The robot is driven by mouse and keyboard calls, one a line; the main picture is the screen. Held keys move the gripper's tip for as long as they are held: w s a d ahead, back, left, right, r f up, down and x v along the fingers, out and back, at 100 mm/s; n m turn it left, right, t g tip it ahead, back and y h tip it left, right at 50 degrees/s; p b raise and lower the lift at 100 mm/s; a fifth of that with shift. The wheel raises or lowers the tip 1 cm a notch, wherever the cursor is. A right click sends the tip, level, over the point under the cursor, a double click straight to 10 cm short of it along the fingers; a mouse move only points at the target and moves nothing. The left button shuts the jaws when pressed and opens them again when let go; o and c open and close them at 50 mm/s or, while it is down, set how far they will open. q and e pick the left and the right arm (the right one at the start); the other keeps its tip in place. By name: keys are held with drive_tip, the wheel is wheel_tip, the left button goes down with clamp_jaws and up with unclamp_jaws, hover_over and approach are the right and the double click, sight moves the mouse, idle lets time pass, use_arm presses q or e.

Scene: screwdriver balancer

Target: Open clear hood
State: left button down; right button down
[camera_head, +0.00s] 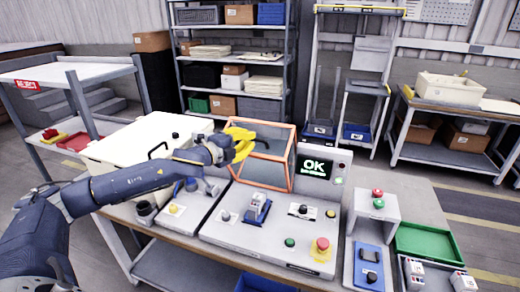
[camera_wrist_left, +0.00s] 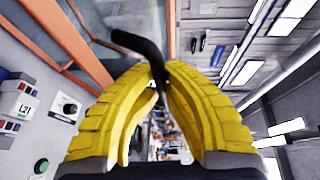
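The clear hood (camera_head: 275,176) is a see-through box with an orange frame, at the back middle of the workstation. Its orange edges also show at the upper left of the left wrist view (camera_wrist_left: 72,45). My left gripper (camera_head: 238,143), with yellow fingers, is at the hood's front left side. In the left wrist view, the fingertips (camera_wrist_left: 160,72) close around a black curved handle (camera_wrist_left: 135,42) beside the frame. The fingers hide part of the handle. How far the hood is raised is hard to tell. My right gripper is out of view.
A cream box (camera_head: 135,150) stands left of the hood, close to my left arm. Right of the hood is a panel with an OK screen (camera_head: 314,167). A red stop button (camera_head: 322,244) is at the front, and a green tray (camera_head: 430,243) is farther right.

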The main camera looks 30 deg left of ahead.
use_arm(q)
drive_tip(key=shift+w, duration=0.45)
drive_tip(key=shift+a, duration=0.1)
drive_tip(key=c, duration=1.5)
unclamp_jaws()
drive_tip(key=shift+r, duration=0.1)
drive_tip(key=shift+s, duration=0.15)
drive_tip(key=shift+v, duration=3.55)
drive_tip(key=shift+s, duration=0.1)
